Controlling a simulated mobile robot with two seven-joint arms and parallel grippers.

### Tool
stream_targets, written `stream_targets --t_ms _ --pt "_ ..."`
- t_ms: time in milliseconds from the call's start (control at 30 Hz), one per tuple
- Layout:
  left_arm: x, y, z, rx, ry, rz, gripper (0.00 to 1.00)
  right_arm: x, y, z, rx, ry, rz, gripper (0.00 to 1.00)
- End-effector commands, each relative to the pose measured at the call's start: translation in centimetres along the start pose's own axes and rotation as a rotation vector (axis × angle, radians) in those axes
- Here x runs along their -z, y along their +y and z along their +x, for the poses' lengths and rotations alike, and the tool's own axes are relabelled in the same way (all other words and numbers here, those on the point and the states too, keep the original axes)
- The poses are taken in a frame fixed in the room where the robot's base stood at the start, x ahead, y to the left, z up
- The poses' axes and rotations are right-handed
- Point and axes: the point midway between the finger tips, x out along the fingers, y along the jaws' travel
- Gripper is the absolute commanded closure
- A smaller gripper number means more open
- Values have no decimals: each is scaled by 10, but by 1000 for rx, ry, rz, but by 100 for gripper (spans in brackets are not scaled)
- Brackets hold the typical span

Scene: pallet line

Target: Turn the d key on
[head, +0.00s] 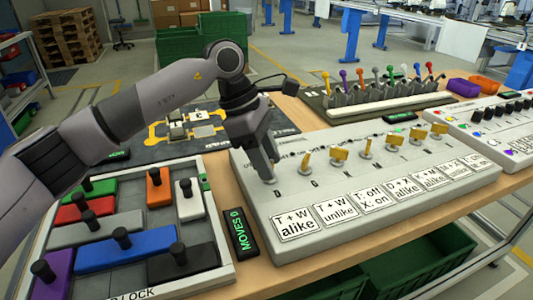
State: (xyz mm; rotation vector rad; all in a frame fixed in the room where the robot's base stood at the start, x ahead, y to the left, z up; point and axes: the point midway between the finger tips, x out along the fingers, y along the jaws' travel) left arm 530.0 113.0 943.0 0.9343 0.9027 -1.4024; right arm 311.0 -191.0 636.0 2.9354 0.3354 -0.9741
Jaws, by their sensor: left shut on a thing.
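The key panel (253,205) is a pale box on the table with a row of yellow keys, such as the G key (307,158), and letters below them. My left gripper (267,178) points down at the left end of the row, above the letter D, shut on the d key. The fingers hide the d key, so I cannot tell which way it is turned. The other keys stand free to the right, some turned differently from others. Cards on the panel's front read rules such as "T + W alike" (295,223) and "D + X alike" (404,188). My right gripper is not in view.
A small display (241,233) reads "MOVES 0". A tray of coloured sliding blocks (222,262) lies at left. Behind the panel stand a rack of coloured levers (395,112) and a dark board (140,158). Another panel with black knobs (470,120) is at right.

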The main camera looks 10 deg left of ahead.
Motion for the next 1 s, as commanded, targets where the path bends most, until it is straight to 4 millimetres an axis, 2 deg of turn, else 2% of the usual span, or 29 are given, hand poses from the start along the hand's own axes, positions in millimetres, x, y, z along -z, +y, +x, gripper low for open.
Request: stream_targets --t_ms 333,900,933,1000 --pt "-1 2 -2 51 0 135 88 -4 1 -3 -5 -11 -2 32" --pt "-1 2 -2 61 0 162 88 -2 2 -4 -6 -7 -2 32" --pt "-1 2 -2 61 0 162 48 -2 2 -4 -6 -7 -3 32" --pt "-1 2 -2 61 0 161 32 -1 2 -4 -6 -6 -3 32"
